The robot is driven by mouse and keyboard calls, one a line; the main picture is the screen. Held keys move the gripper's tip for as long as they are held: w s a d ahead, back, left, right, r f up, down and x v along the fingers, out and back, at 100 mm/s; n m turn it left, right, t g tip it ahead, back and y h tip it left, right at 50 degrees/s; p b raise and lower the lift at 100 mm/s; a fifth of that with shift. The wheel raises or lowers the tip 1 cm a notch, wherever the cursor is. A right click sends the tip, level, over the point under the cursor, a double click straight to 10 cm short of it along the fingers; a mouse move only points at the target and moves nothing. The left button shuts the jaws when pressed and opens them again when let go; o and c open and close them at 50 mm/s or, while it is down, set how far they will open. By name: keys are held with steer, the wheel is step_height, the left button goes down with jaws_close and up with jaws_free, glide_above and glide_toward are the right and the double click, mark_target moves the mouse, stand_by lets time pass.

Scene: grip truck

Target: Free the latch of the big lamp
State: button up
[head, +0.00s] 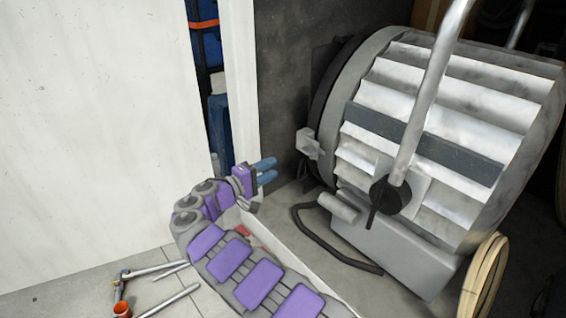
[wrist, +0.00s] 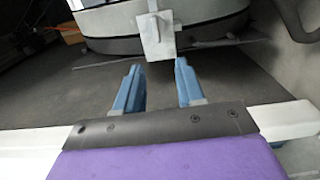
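The big lamp (head: 440,130) is a large grey ribbed drum on the right of the head view, with a metal yoke bar (head: 428,90) and a black knob on its side. Its latch (head: 309,144) is a small pale grey block on the rim at the left of the lamp. In the wrist view the latch (wrist: 158,38) hangs ahead of the fingers, at the top centre. My gripper (head: 267,170) has blue fingers and points right, a little left of and below the latch. In the wrist view my gripper (wrist: 155,88) is open and empty, apart from the latch.
A white panel (head: 90,120) fills the left. Blue cases (head: 218,130) show in the gap behind it. A black cable (head: 335,250) lies below the lamp. A coiled pale cable (head: 484,275) is at lower right. Metal stands with orange parts (head: 122,300) lie at lower left.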

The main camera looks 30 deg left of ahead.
steer(key=v, duration=0.4)
steer(key=shift+s, duration=0.15)
stand_by(0.4)
